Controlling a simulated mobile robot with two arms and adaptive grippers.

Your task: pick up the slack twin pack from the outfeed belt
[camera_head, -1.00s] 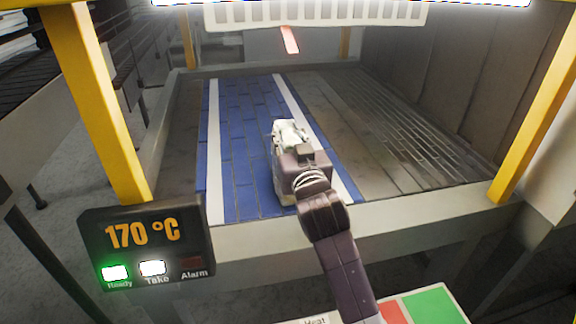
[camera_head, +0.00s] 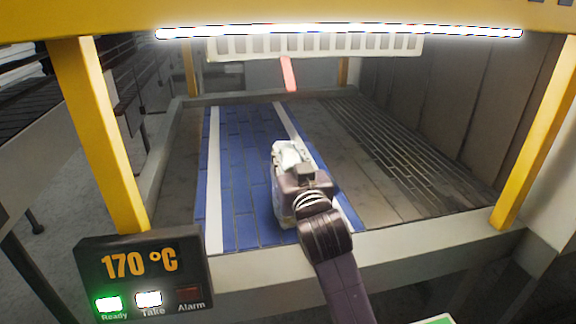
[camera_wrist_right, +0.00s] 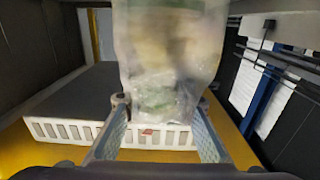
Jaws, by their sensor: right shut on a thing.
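The twin pack (camera_head: 281,190) is a clear, pale plastic-wrapped pack, partly hidden behind my right gripper in the head view. It appears over the near right part of the blue outfeed belt (camera_head: 235,170). My right gripper (camera_head: 297,175) is shut on it. In the right wrist view the pack (camera_wrist_right: 170,50) hangs between the two fingers of my right gripper (camera_wrist_right: 162,108), its wrap wrinkled and see-through. I cannot tell whether its underside touches the belt. My left gripper is not in view.
Yellow posts (camera_head: 100,135) flank the belt opening, with a bright lamp bar (camera_head: 340,32) above. A display (camera_head: 145,272) at the lower left reads 170 °C, with Ready and Take lit. A slatted metal surface (camera_head: 410,150) lies right of the belt, empty.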

